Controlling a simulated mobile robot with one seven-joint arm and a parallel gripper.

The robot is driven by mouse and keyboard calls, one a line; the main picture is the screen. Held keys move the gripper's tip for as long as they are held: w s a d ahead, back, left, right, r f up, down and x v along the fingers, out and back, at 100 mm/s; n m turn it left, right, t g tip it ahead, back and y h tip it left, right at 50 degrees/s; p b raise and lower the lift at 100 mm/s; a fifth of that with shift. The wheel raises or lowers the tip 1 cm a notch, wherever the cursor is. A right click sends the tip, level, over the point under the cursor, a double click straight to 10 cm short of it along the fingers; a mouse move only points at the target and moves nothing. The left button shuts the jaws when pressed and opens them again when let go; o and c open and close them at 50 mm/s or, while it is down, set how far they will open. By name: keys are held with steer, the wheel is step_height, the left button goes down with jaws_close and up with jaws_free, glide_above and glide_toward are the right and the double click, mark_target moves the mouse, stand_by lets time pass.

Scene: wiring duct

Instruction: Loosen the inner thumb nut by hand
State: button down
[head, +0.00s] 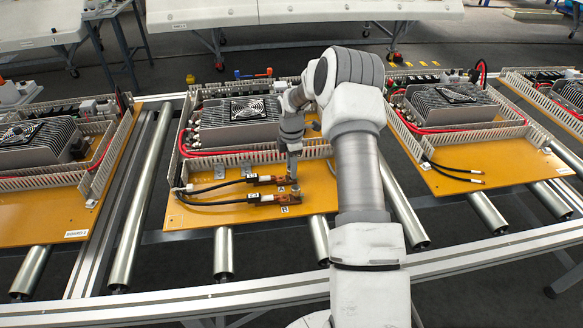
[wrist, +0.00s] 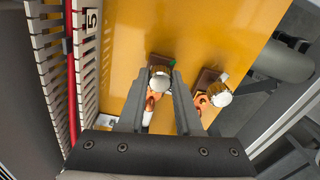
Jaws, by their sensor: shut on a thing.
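The inner thumb nut (wrist: 160,83), a round brassy knob with a pale top, sits on a dark block on the orange board, on the side nearer the slotted duct. My gripper (wrist: 161,76) is shut on it, one finger on each side; it also shows in the head view (head: 293,169), pointing down at the terminals. The outer thumb nut (wrist: 219,95) stands apart to the right on its own block, with a copper lug beneath it. In the head view the inner nut is mostly hidden by my gripper.
Two black cables (head: 225,202) run to the copper lugs on the orange board (head: 188,222). A slotted white duct (wrist: 84,75) with a red cable (wrist: 70,75) lies left of the nuts in the wrist view. The board beyond the nuts is bare.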

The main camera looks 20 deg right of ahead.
steer(key=shift+w, duration=0.1)
steer(key=n+p, duration=0.1)
steer(key=n, duration=0.4)
steer(key=shift+r, duration=0.15)
steer(key=n+p, duration=0.1)
steer(key=n, duration=0.5)
steer(key=c, duration=0.7)
jaws_free()
steer(key=shift+f, duration=0.2)
steer(key=m+b, duration=0.1)
steer(key=m, duration=0.4)
steer(key=m+b, duration=0.1)
steer(key=m, duration=0.5)
